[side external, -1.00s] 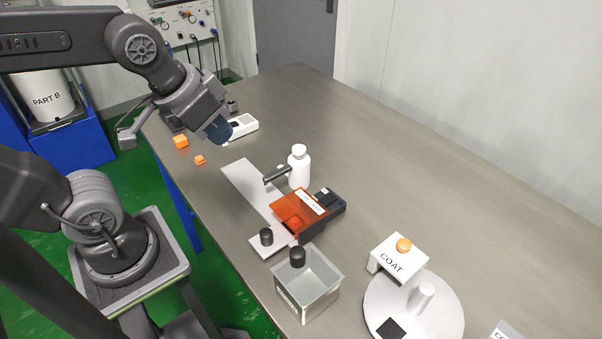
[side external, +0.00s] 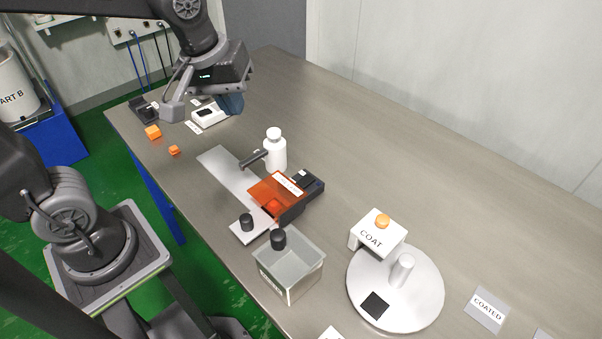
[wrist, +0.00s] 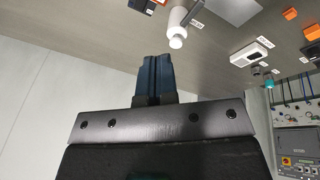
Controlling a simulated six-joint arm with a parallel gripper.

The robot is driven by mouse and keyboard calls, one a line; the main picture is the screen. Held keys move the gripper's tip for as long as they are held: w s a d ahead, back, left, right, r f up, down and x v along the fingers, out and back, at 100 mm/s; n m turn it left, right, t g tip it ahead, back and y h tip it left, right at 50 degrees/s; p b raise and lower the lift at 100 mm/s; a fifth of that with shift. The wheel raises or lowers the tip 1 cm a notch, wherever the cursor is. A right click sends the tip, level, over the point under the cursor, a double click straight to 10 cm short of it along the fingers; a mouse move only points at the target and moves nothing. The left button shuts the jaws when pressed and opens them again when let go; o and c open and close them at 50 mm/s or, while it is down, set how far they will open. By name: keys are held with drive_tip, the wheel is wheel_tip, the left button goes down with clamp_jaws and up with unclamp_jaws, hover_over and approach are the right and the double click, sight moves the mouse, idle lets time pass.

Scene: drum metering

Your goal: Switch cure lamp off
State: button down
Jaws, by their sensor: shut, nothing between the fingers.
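An orange translucent hood with a white label too small to read (side external: 268,189) sits on a dark box with a switch-like top (side external: 308,183), mid-table; I take this for the cure lamp. A red-orange piece shows under the hood. In the wrist view, a dark and orange edge of this unit (wrist: 148,4) shows at the top. My gripper (side external: 232,104) is above the far part of the table, beside a white box with a dark window (side external: 208,114), well away from the hood. Its blue fingers (wrist: 155,60) are shut and empty.
A white bottle (side external: 274,155) stands behind the hood. A COAT stand (side external: 378,234) on a round plate is right. Orange blocks (side external: 153,132) are left.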

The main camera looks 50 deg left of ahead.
drive_tip(key=w+d+f+n+g, duration=0.2)
drive_tip(key=w+f+n, duration=0.1)
drive_tip(key=w+n, duration=0.3)
drive_tip(key=n+g, duration=0.1)
drive_tip(key=n, duration=0.4)
hover_over(302, 183)
wheel_tip(302, 183, down, 7)
drive_tip(key=shift+r, duration=0.15)
drive_tip(key=shift+w, duration=0.1)
wheel_tip(302, 183, down, 14)
drive_tip(key=shift+f, duration=0.25)
